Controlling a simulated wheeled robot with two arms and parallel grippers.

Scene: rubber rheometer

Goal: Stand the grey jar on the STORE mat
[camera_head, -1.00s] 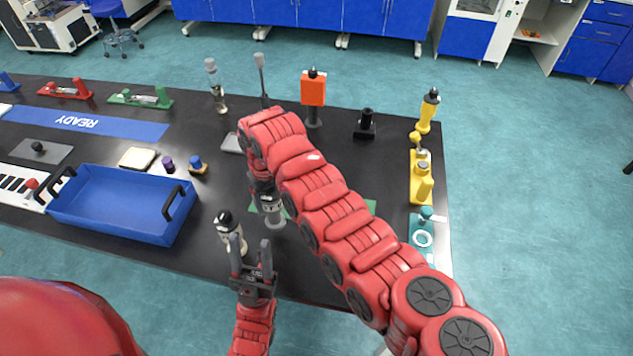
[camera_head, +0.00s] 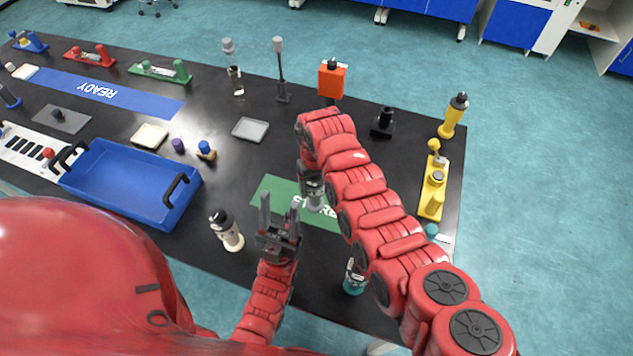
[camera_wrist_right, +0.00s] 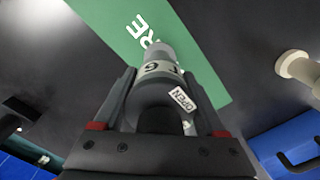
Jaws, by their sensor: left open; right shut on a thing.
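The grey jar (camera_head: 314,196) is in my right gripper (camera_head: 311,172), which is shut on its upper part and points down. The jar is over the green STORE mat (camera_head: 268,194); I cannot tell whether its base touches. In the wrist view, the grey jar (camera_wrist_right: 162,70) with a white lettered band and a white OPEN tag sits between the right gripper's fingers (camera_wrist_right: 165,105), with the green mat (camera_wrist_right: 125,22) beyond it. My left gripper (camera_head: 280,212) is open and empty, in front of the mat's left part. My right arm hides the mat's right part.
A cream bottle with a black cap (camera_head: 227,231) stands left of my left gripper. A teal bottle (camera_head: 354,277) stands near the front edge beside my right arm. A blue tray (camera_head: 120,208) is at left, and a grey plate (camera_head: 250,129) lies behind the mat.

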